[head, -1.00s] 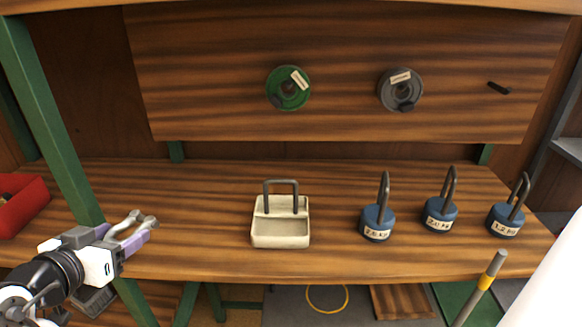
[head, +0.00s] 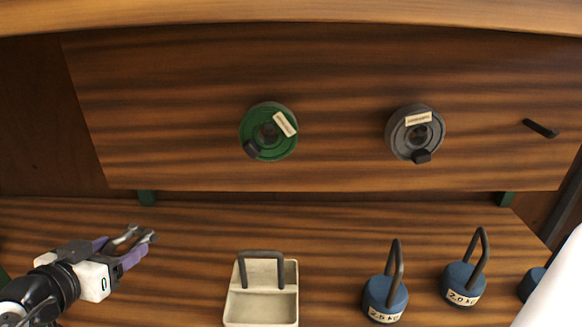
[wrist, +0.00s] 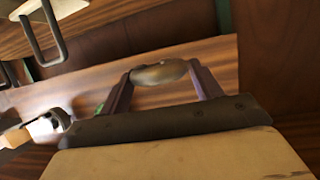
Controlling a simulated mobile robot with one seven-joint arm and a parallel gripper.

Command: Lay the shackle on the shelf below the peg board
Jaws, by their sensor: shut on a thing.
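My gripper (head: 126,248) is at the left in the head view, with purple fingers shut on a grey metal shackle (head: 128,234). The shackle sticks out past the fingertips, above the left part of the wooden shelf (head: 200,235). In the wrist view the shackle (wrist: 160,73) lies between the two fingertips. The peg board (head: 330,60) is upright behind the shelf. I cannot tell the exact gap between the shackle and the shelf.
A cream handled caddy (head: 262,307) stands on the shelf right of my gripper. Blue weights (head: 385,295) (head: 462,282) stand farther right. A green disc (head: 268,132) and a grey disc (head: 415,133) hang on the board, beside a bare peg (head: 540,128). Shelf between gripper and caddy is clear.

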